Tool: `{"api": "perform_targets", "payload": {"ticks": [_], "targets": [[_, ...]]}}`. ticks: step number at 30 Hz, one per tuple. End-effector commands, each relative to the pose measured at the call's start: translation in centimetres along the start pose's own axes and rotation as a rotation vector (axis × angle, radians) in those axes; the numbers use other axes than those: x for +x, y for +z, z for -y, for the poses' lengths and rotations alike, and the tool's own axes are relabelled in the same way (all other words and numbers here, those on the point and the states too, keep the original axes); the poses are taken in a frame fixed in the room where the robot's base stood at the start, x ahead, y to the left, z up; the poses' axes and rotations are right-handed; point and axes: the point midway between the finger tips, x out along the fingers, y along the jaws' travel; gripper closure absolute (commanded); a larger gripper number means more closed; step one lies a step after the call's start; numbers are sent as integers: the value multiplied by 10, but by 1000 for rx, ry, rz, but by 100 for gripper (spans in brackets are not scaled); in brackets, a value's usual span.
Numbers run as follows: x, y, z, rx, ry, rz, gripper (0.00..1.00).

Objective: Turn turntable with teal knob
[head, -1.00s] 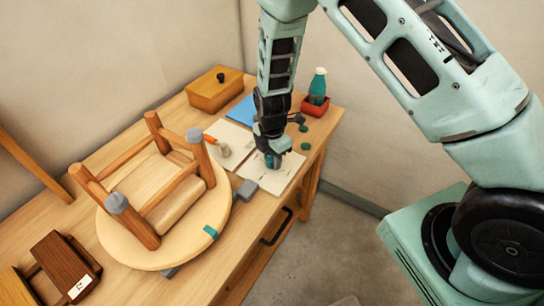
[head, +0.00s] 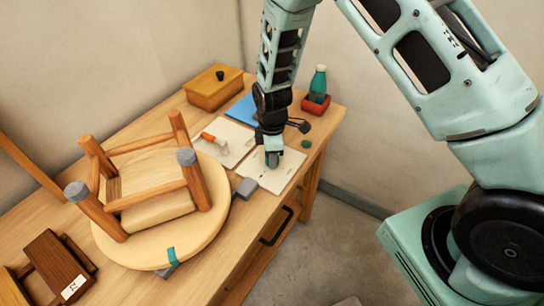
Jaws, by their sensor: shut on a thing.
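The round pale turntable (head: 222,228) lies on the bench with a teal mark (head: 171,255) at its front edge. An upside-down wooden stool (head: 150,205) with a pale seat rests on it, legs up; two visible legs have grey caps. My gripper (head: 272,161) points down over a white sheet (head: 285,172) right of the turntable.
A grey block (head: 245,188) sits at the turntable's right edge. Behind are a yellow box (head: 213,92), a blue sheet (head: 243,108), an orange-handled tool (head: 209,137) and a teal bottle (head: 318,83) in a red tray (head: 316,105). A dark wooden piece (head: 58,265) lies front left.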

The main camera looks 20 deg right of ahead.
Motion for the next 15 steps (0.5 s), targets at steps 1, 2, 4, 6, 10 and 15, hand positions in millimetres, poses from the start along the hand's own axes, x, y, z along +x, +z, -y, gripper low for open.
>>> {"api": "perform_targets", "payload": {"ticks": [1, 2, 4, 6, 10, 15], "targets": [[0, 0, -1, 43, 2, -1, 88], [0, 0, -1, 71, 2, -1, 88], [0, 0, -1, 137, 3, -1, 88], [0, 0, -1, 204, 2, -1, 88], [0, 0, -1, 328, 2, -2, 88], [0, 0, -1, 490, 2, -2, 88]]}}
